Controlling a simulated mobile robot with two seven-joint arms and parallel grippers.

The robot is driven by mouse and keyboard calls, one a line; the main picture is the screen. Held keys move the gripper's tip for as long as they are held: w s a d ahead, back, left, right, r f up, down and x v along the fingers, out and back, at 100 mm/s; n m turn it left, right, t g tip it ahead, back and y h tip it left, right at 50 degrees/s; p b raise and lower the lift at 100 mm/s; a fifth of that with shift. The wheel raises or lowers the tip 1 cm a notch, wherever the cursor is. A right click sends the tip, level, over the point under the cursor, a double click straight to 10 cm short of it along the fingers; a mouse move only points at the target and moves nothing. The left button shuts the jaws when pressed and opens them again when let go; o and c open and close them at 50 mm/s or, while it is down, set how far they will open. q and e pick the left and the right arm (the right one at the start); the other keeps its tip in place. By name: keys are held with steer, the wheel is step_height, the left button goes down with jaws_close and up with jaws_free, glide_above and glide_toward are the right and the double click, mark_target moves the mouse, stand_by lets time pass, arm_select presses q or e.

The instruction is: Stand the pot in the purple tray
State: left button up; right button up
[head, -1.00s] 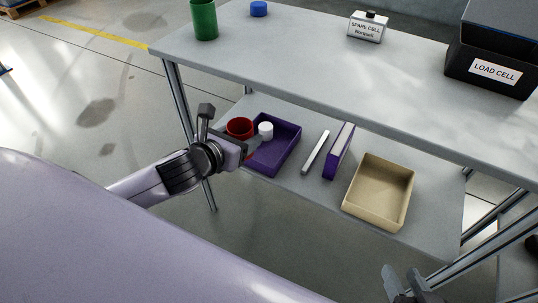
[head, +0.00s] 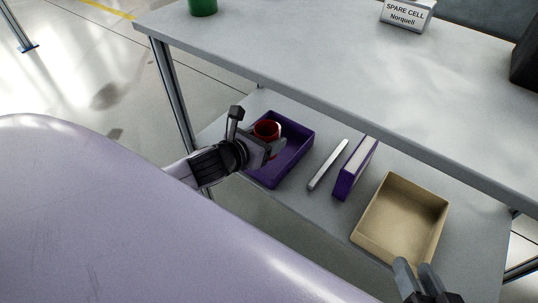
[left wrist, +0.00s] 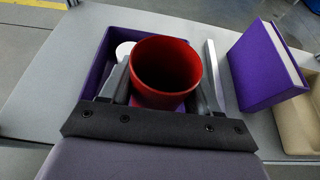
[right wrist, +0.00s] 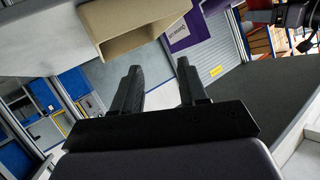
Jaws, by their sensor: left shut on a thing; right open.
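The red pot (head: 266,130) is upright between the fingers of my left gripper (head: 270,149), which is shut on it. In the head view it overlaps the back left part of the purple tray (head: 300,157) on the lower shelf. In the left wrist view the pot (left wrist: 166,72) shows its open, empty-looking mouth, with the purple tray (left wrist: 95,72) behind it. I cannot tell whether its base touches the tray floor. A white round item (left wrist: 124,50) is in the tray beside the pot. My right gripper (head: 418,278) is open and empty, in front of the beige bin.
Right of the tray on the lower shelf are a grey bar (head: 328,165), a purple box-like item with a white face (head: 355,170) and a beige bin (head: 437,220). The tabletop (head: 300,60) overhangs the shelf's back. A green cup (head: 203,7) and a spare cell box (head: 407,14) stand on it.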

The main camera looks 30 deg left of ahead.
arm_select(q)
steer(key=shift+f, duration=0.85)
step_height(320, 180, down, 3)
steer(key=shift+f+b, duration=0.15)
steer(key=shift+b, duration=1)
steer(key=shift+f, duration=0.15)
arm_select(e)
steer(key=shift+a+f+y, duration=0.15)
steer(key=shift+a+y, duration=0.1)
steer(key=shift+y, duration=0.05)
arm_select(q)
steer(key=o, duration=0.8)
arm_select(e)
steer(key=shift+t, duration=0.3)
